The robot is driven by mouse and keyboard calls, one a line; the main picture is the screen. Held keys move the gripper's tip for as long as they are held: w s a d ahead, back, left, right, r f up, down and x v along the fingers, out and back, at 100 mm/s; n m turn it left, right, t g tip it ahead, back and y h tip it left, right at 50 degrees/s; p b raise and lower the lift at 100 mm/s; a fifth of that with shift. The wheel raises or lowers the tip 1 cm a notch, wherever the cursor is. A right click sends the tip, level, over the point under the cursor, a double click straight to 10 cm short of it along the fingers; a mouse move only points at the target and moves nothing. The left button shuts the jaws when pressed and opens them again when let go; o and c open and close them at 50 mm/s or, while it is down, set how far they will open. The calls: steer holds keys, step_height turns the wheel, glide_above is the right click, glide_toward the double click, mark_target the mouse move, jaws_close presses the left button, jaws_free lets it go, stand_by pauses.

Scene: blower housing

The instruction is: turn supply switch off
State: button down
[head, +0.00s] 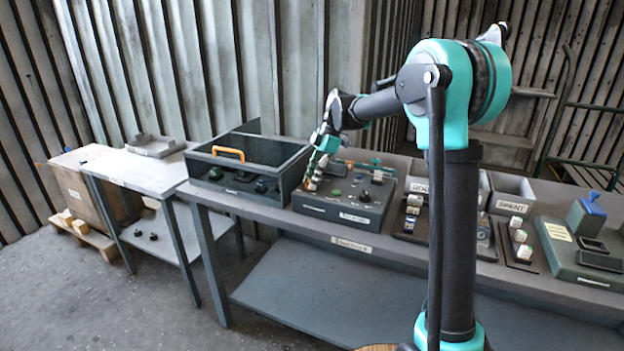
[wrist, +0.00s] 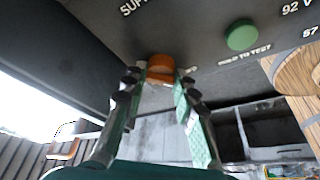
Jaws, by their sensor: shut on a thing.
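The supply switch shows in the wrist view as an orange round knob (wrist: 160,65) on a dark panel, near lettering that begins "SUP". My gripper (wrist: 160,82) is shut on this knob, one green finger on each side of it. In the head view my gripper (head: 313,178) reaches down to the left part of the dark control box (head: 345,211) on the bench. There the fingers hide most of the knob. Which way the knob is turned cannot be told.
A green button (wrist: 241,35) marked "HOLD TO TEST" sits beside the knob. A dark clear-topped case with an orange handle (head: 229,153) stands left of the control box. Trays of small parts and a bin marked "SPENT" (head: 511,206) are to the right.

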steer(key=c, duration=1.2)
jaws_free()
steer(key=v, duration=1.2)
